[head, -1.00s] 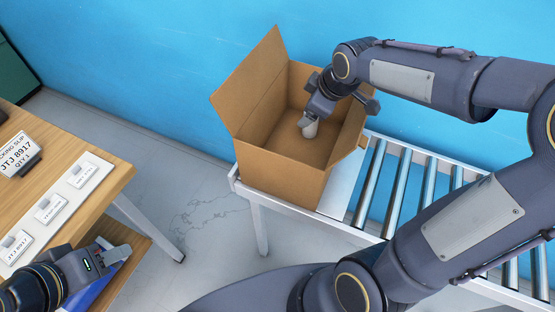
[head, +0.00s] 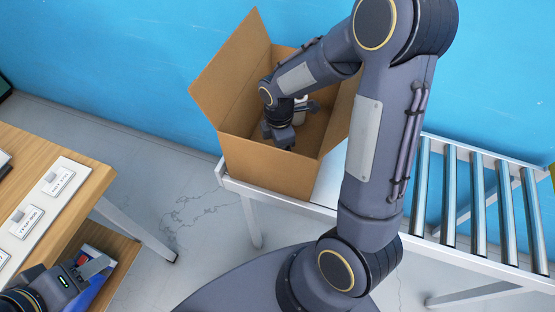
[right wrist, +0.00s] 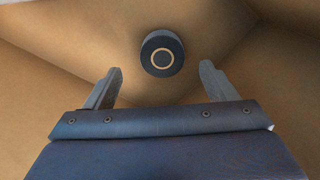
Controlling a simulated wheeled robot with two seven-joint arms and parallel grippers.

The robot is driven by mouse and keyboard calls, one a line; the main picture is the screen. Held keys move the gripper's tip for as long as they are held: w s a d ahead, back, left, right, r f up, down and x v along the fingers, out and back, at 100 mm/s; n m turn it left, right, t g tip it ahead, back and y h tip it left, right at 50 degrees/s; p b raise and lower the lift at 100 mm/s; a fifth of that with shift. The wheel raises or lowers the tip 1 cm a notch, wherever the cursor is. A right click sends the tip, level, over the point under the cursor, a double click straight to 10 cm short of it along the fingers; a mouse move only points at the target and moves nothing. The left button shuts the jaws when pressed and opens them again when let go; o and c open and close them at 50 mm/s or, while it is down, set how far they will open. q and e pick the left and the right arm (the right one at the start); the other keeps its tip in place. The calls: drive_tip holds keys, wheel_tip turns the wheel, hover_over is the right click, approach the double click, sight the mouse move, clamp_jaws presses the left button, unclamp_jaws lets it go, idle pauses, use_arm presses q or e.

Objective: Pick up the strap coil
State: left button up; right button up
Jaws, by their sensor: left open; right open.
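A dark round coil with a tan ring on its face, which I take for the strap coil (right wrist: 161,52), lies inside the cardboard box in the right wrist view. My right gripper (right wrist: 159,85) is open, with its fingers apart and nothing between them; the coil shows ahead of the fingertips. In the head view my right gripper (head: 285,138) is down inside the open cardboard box (head: 265,166), and my arm hides part of the interior. I cannot make out the coil there. My left gripper (head: 95,268) is open at the lower left, beside the wooden table.
The box stands on the left end of a roller conveyor (head: 480,195), with a flap raised at the left. A wooden table (head: 75,205) with white labelled cards (head: 58,181) is at the left. A blue and red item (head: 100,285) lies on its lower shelf. A blue wall stands behind.

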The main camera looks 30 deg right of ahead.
wheel_tip(320, 180, down, 5)
drive_tip(key=shift+s+a+r, duration=0.1)
drive_tip(key=c, duration=1.1)
